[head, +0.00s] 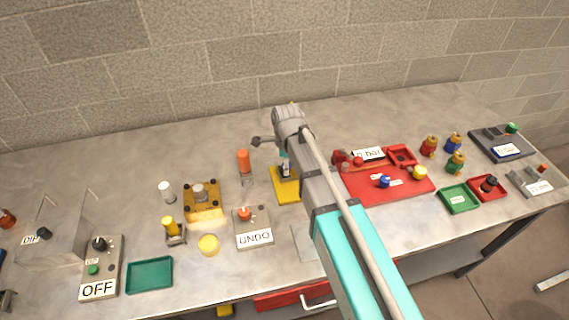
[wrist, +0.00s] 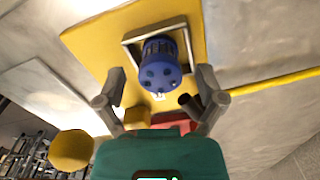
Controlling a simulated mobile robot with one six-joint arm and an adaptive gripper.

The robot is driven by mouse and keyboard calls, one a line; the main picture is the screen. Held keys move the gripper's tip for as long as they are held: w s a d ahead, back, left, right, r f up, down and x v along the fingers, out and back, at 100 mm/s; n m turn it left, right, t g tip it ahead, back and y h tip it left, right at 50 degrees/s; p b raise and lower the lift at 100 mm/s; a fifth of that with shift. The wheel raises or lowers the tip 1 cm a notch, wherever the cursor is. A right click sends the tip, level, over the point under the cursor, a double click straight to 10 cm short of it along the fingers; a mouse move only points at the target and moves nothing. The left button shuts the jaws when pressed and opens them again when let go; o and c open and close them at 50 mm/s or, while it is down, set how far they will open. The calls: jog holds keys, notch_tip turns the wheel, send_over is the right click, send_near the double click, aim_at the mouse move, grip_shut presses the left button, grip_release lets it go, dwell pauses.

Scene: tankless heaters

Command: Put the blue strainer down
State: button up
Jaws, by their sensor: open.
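The blue strainer (wrist: 160,66) shows in the wrist view, its round end with dark holes facing the camera. It sits at a square metal frame (wrist: 181,31) on a yellow plate (wrist: 95,45). My gripper (wrist: 160,92) is open, one finger to each side and a little below the strainer in the picture, with a visible gap on both sides. In the head view, the yellow plate (head: 284,195) lies at the middle of the bench under my wrist. My arm hides part of it, and the fingers are hard to make out there.
An orange-topped part (head: 243,162) stands left of the plate, and the UNDO box (head: 253,232) in front. A red tray (head: 410,191) with several small parts lies to the right. A green tray (head: 149,275) is at front left. The back strip of the bench is clear.

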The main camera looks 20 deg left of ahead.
notch_tip(320, 180, up, 11)
jog(key=p, duration=1)
dwell(0.9)
jog(key=s+d+n, duration=0.2)
jog(key=d+n, duration=0.5)
jog(key=d, duration=1.1)
jog(key=s+d+n, duration=0.3)
jog(key=d+n, duration=0.4)
jog(key=d, duration=1.1)
jog(key=shift+s+d+n, duration=0.2)
jog(key=shift+d+n, duration=0.05)
jog(key=shift+n, duration=0.15)
